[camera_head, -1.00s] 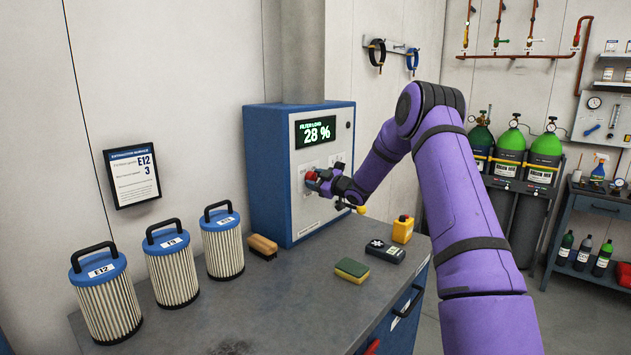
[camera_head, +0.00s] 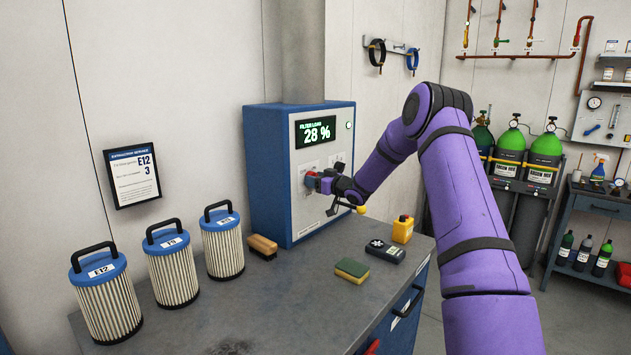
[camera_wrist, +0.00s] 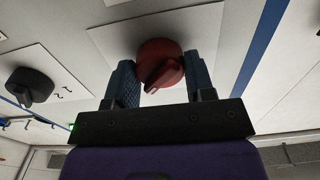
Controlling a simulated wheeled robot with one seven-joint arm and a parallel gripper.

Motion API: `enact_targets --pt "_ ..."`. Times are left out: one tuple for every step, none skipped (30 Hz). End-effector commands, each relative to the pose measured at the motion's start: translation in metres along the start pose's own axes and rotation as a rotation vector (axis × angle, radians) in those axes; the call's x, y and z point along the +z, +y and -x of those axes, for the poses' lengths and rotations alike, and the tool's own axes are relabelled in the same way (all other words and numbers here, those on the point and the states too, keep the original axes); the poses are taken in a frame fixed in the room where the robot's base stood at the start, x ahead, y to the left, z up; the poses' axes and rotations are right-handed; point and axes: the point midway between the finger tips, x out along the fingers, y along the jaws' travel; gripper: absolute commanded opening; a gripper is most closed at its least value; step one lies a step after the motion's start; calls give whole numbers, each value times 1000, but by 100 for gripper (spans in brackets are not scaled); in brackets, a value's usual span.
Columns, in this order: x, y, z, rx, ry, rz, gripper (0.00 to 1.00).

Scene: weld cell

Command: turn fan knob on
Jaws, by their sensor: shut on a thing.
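The red fan knob (camera_wrist: 160,62) is on the pale front panel of the blue extraction unit (camera_head: 268,170). My gripper (camera_wrist: 157,82) is shut on the red knob, with one finger on each side of it in the wrist view. In the head view the knob (camera_head: 310,180) is partly hidden by my gripper (camera_head: 318,182). The unit's display (camera_head: 316,131) reads FILTER LOAD 28 %. A small round light (camera_head: 348,125) at the panel's upper right is lit whitish-green. A black knob (camera_wrist: 30,86) sits to the left in the wrist view.
The front middle of the bench is clear. Gas cylinders (camera_head: 508,150) stand at the right.

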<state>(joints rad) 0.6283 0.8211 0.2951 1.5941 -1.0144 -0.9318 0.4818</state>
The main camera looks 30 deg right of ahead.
Motion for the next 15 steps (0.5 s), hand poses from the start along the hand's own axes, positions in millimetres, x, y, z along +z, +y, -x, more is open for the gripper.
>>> enact_targets --pt "2 0 1 1 -3 -4 26" --pt "2 0 1 1 -3 -5 26" --pt "2 0 1 1 -3 -5 26" --pt "2 0 1 1 -3 -6 26" --pt "2 0 1 1 -3 -6 26" --pt "2 0 1 1 -3 -5 26" --pt "2 0 1 1 -3 -5 26" --pt "2 0 1 1 -3 -5 26" --pt "2 0 1 1 -3 -5 26" --pt "2 0 1 1 -3 -5 26" --pt "2 0 1 1 -3 -5 26" --pt "2 0 1 1 -3 -5 58" --pt "2 0 1 1 -3 -5 65" --pt "2 0 1 1 -2 -4 72" --pt "2 0 1 1 -2 -4 75"
